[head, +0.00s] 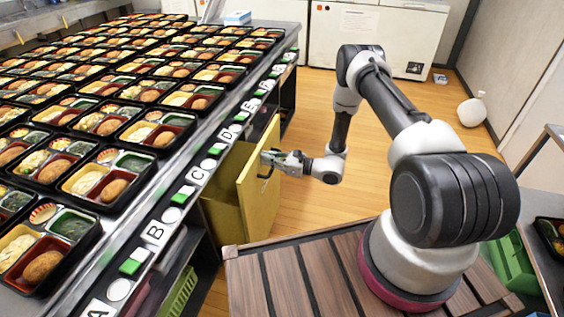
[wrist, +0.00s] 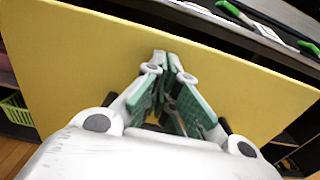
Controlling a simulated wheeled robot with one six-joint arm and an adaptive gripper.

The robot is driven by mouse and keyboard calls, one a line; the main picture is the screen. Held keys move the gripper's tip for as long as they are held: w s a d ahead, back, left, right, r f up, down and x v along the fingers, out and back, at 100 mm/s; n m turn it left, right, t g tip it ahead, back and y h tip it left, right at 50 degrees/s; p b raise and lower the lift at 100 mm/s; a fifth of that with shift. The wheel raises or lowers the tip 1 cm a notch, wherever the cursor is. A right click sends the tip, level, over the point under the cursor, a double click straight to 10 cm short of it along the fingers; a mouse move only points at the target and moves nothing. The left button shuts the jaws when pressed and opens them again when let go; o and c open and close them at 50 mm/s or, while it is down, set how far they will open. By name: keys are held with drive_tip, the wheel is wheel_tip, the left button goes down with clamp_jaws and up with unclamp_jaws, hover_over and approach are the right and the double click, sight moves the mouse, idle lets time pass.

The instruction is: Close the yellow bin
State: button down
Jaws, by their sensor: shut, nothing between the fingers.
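The yellow bin (head: 222,208) stands out from under the long counter, near the labels C and D. Its front panel (head: 262,200) faces the open floor, with a gap between the panel's top edge and the counter. The panel fills much of the wrist view (wrist: 80,70). My gripper (head: 266,162) is at the panel's outer face, near its upper part. Its fingers are shut and empty, with the tips together close to the yellow surface in the wrist view (wrist: 168,62). I cannot tell whether they touch it. The bin's inside is mostly hidden.
The counter edge (head: 150,215) carries letter labels and green and white buttons above the bin. Many bento trays (head: 110,175) cover the counter. A green basket (head: 180,292) sits on the shelf below. The wooden floor (head: 300,205) beside the bin is clear.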

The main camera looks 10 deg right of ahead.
drive_tip(key=x, duration=1.7)
drive_tip(key=shift+w+a, duration=0.15)
drive_tip(key=shift+a, duration=0.15)
drive_tip(key=shift+r, duration=0.1)
